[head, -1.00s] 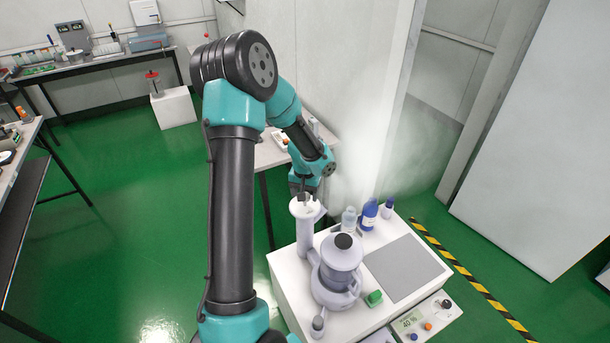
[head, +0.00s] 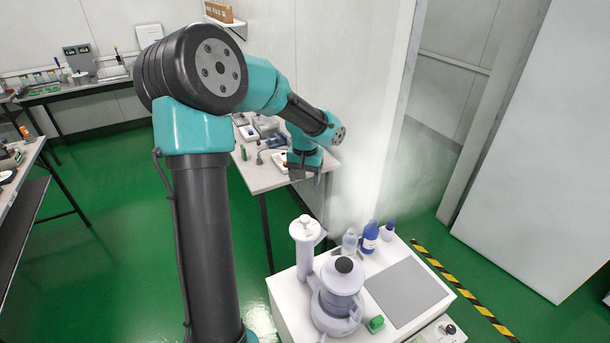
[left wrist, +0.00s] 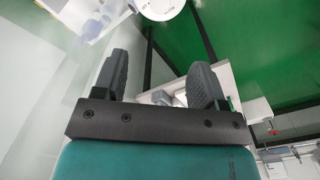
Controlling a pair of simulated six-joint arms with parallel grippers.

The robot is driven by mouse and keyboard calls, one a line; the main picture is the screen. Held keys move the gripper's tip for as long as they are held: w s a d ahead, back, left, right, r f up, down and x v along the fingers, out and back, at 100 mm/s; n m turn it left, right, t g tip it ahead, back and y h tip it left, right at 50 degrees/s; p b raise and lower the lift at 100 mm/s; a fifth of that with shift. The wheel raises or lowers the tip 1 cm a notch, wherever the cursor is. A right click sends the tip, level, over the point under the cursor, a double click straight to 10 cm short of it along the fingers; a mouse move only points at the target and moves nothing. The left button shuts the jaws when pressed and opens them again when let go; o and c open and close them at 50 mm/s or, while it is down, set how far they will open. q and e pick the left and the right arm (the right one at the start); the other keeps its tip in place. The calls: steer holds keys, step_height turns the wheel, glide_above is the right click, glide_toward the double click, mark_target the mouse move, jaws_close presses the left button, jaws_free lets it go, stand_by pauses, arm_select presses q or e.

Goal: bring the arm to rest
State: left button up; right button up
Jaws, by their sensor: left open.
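My left arm comes up tall and bent in the head view, its forearm reaching to the right. My left gripper (head: 307,175) hangs at its end, above and behind the white upright cylinder (head: 305,250) on the white cabinet. In the left wrist view the gripper (left wrist: 163,78) has its two dark fingers wide apart with nothing between them. Its fingertips are small and partly hidden in the head view. My right gripper is not in view.
A lilac-grey round device (head: 340,285) with a black knob, bottles (head: 370,238), a green block (head: 376,324) and a grey mat (head: 405,290) are on the cabinet. A side table (head: 262,178) with small instruments stands behind the gripper. A pale wall is close on the right.

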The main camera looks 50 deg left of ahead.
mark_target(305, 218)
arm_select(q)
steer(key=shift+r, duration=0.4)
steer(key=shift+f, duration=0.1)
step_height(305, 218, down, 16)
steer(key=shift+f, duration=0.1)
stand_by(0.9)
steer(key=shift+f, duration=0.7)
steer(key=m, duration=0.4)
steer(key=shift+r, duration=0.15)
steer(key=shift+m, duration=2.2)
stand_by(0.4)
